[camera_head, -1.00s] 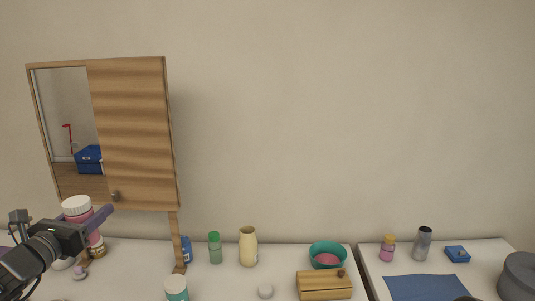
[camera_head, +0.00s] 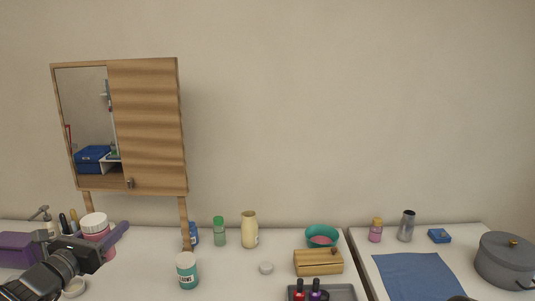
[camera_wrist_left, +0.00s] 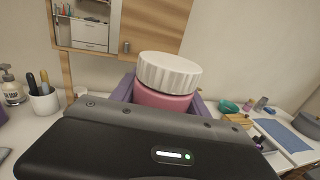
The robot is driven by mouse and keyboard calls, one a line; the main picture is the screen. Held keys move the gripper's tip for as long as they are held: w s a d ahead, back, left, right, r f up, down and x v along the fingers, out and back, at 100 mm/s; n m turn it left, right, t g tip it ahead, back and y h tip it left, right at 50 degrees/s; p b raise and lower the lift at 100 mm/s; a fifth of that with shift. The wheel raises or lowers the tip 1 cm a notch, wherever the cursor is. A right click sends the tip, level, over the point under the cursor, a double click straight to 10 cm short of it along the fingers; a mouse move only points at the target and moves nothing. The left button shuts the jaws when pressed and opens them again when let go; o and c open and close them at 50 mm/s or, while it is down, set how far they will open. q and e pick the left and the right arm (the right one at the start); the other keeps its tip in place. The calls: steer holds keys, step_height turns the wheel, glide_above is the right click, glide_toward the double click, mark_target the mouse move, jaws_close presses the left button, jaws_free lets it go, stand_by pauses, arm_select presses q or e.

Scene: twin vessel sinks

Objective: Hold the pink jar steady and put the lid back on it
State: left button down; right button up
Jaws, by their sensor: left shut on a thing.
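The pink jar (camera_head: 98,237) is at the left, with a ribbed white lid (camera_head: 93,220) seated on its top. In the left wrist view the jar (camera_wrist_left: 163,98) and lid (camera_wrist_left: 169,72) look close and roughly upright, with no gap seen between them. My left gripper (camera_head: 103,243) is shut on the jar, with its lavender fingers on either side of the jar body. The jar's lower part is hidden behind the gripper. My right gripper is not in view.
A teal jar (camera_head: 187,272), green bottle (camera_head: 219,232), cream vase (camera_head: 249,230) and wooden box (camera_head: 318,262) stand right of the gripper.

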arm_select(q)
steer(key=d+f+n+y, duration=0.2)
steer(key=d+f+y, duration=0.1)
steer(key=d+f, duration=1.5)
steer(key=shift+s+d+f+p, duration=0.35)
steer(key=shift+d+p, duration=0.1)
steer(key=shift+d, duration=0.2)
steer(key=shift+d, duration=0.1)
steer(key=s+d+f+m+g+h, duration=0.2)
steer(key=s+d+f+m+h, duration=0.1)
steer(key=d, duration=0.4)
steer(key=s+d+f+m+g+h, duration=0.1)
steer(key=s+d+f+m+h, duration=0.2)
steer(key=s+d+h, duration=0.4)
steer(key=shift+s+d+f+m+g+h, duration=0.25)
steer(key=shift+d+f+m+g+h, duration=0.15)
steer(key=shift+d+m+h, duration=0.4)
steer(key=shift+a, duration=0.15)
